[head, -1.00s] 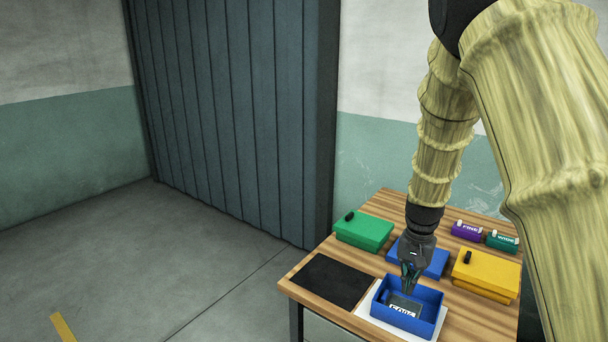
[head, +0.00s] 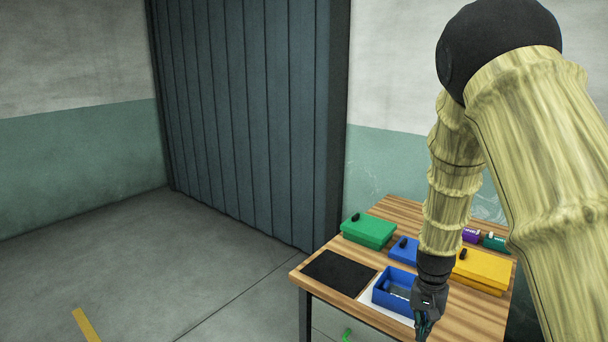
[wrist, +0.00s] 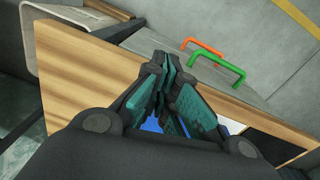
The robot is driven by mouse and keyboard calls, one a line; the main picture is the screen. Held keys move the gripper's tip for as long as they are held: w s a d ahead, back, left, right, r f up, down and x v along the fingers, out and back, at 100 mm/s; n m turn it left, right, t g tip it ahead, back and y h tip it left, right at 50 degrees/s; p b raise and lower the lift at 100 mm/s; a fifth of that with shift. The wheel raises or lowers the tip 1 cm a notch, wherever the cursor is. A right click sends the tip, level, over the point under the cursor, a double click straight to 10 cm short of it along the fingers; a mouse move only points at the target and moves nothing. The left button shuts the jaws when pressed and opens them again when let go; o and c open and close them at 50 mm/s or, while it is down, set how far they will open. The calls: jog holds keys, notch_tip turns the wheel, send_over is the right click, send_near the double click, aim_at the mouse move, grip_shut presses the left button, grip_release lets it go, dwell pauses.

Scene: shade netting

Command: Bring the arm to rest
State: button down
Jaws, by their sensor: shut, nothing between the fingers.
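My gripper (head: 424,322) hangs from my arm at the front right of the wooden table, just right of the open blue box, with its fingers pointing down. In the wrist view its teal-padded fingers (wrist: 164,85) are together with nothing seen between them. The open blue box (head: 380,297) stands on a white sheet (head: 368,299) and holds a grey item (head: 396,289). My gripper and forearm hide part of the box's right side and of the table behind.
The wooden table (head: 290,272) also bears a black mat (head: 340,271), a green box (head: 369,231), a blue lid (head: 404,250), a yellow box (head: 484,268), and purple (head: 470,236) and teal (head: 495,242) packs. Green (wrist: 228,63) and orange (wrist: 201,47) handles show beyond the table edge. Floor at left is clear.

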jog(key=s+f+n, duration=0.2)
jog(key=s+f, duration=0.8)
jog(key=f, duration=0.3)
jog(key=s+a+f+n, duration=0.1)
jog(key=s+f, duration=0.3)
jog(key=s, duration=0.5)
jog(key=s+a+f+n, duration=0.1)
jog(key=s+a+f, duration=0.3)
jog(key=s, duration=0.5)
jog(key=s+a+f+n, duration=0.1)
jog(key=s+a+f, duration=0.1)
jog(key=s+f, duration=0.4)
jog(key=s, duration=0.4)
jog(key=shift+a+f+n+y, duration=0.25)
jog(key=shift+n+y, duration=0.05)
jog(key=shift+n, duration=0.1)
jog(key=c, duration=2.2)
grip_release()
jog(key=shift+w, duration=0.1)
